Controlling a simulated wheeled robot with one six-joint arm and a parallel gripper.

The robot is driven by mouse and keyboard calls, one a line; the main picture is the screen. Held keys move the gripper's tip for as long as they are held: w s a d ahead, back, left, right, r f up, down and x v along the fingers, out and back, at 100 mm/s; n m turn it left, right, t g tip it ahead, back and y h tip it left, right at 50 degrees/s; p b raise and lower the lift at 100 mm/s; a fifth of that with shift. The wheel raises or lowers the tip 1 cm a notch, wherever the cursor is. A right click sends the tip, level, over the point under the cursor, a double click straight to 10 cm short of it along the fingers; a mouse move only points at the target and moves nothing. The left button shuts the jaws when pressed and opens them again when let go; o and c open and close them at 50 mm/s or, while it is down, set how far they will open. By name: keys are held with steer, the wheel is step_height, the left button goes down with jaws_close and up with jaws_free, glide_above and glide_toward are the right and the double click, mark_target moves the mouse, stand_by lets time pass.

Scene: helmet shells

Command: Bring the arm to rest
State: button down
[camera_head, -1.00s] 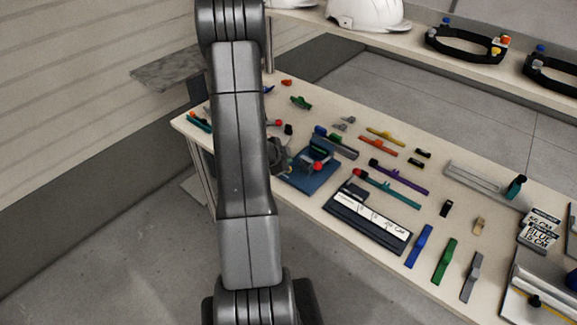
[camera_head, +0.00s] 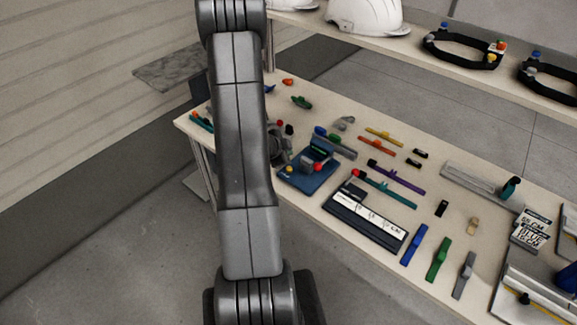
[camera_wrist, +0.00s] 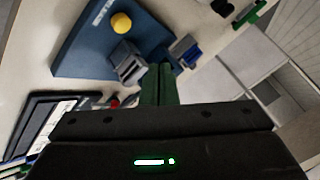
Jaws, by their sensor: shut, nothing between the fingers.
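My arm (camera_head: 240,140) rises through the left middle of the head view and hides part of the workbench. My gripper (camera_wrist: 158,86) shows in the wrist view, its dark green fingers together with nothing between them. In that view the fingers point toward a blue base (camera_wrist: 85,60) with a yellow knob and a grey block. They look close to the grey block, but I cannot tell whether they touch it. In the head view most of my gripper is hidden behind the arm, beside the blue fixture (camera_head: 308,178).
The workbench (camera_head: 290,205) holds coloured strips, a labelled black tray (camera_head: 365,222), clips and a sign (camera_head: 533,230). A shelf behind holds white helmet shells (camera_head: 368,14) and black headbands (camera_head: 465,48). A grey slab (camera_head: 183,72) stands at left. The floor in front is clear.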

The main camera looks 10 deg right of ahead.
step_height(320, 180, down, 3)
steer(key=b, duration=0.3)
steer(key=shift+r, duration=0.2)
steer(key=shift+r+b, duration=0.1)
steer(key=shift+b, duration=0.4)
step_height(320, 180, up, 6)
steer(key=p, duration=0.5)
steer(key=shift+r, duration=0.15)
